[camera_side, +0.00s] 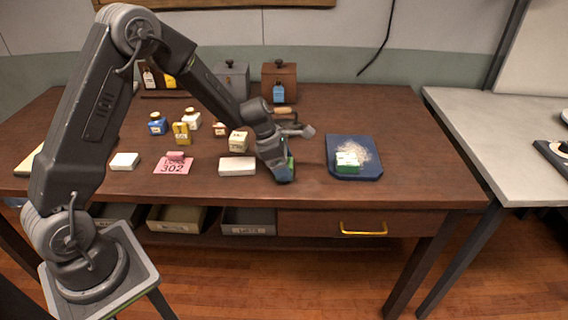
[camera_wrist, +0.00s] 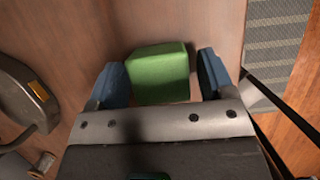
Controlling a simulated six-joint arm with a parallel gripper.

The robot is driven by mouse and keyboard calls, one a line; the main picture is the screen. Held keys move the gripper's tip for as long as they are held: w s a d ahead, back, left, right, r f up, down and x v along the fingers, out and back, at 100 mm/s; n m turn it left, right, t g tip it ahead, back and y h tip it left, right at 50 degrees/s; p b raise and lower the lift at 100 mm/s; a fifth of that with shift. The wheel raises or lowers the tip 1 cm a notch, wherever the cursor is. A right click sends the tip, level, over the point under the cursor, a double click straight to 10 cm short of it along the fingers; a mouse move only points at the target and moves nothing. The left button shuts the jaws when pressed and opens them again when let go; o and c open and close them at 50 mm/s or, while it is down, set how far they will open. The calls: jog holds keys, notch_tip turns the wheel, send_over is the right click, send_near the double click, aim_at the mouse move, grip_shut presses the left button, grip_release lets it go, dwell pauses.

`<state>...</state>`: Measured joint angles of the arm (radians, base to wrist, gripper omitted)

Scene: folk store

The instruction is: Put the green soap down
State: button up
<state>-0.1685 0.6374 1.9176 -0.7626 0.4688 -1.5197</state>
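The green soap (camera_wrist: 160,72) is a plain green block between the two blue fingers of my gripper (camera_wrist: 164,84) in the wrist view. The left finger is at or very near its side; a narrow strip of table shows between the block and the right finger. In the side view my gripper (camera_side: 284,171) points down at the table near its front edge, and only a sliver of green shows at the fingers. The block appears to be at table height; its underside is hidden.
A blue tray (camera_side: 369,174) with a green-and-white block and white bits lies to the right on the wooden table (camera_side: 420,180). A white block (camera_side: 237,166) is close on the left. Farther left are a pink card (camera_side: 173,168), bottles and small boxes. Table between gripper and tray is clear.

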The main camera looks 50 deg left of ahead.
jog(key=shift+o, duration=0.4)
jog(key=shift+a+r, duration=0.1)
jog(key=shift+r, duration=0.4)
jog(key=s+r+m, duration=0.3)
jog(key=s+r, duration=0.1)
jog(key=r, duration=0.4)
jog(key=s+r+m, duration=0.3)
jog(key=s+r, duration=0.1)
jog(key=r, duration=0.4)
jog(key=s+d+r+m+t+y, duration=0.1)
jog(key=s+d+r+m, duration=0.1)
jog(key=s+m, duration=0.8)
jog(key=s+d+r+m+t+y, duration=0.1)
jog(key=s+d+r+m+y, duration=0.1)
jog(key=s+m, duration=0.8)
jog(key=shift+s+d+r+m, duration=0.25)
jog(key=shift+r+m, duration=0.25)
jog(key=shift+r, duration=0.15)
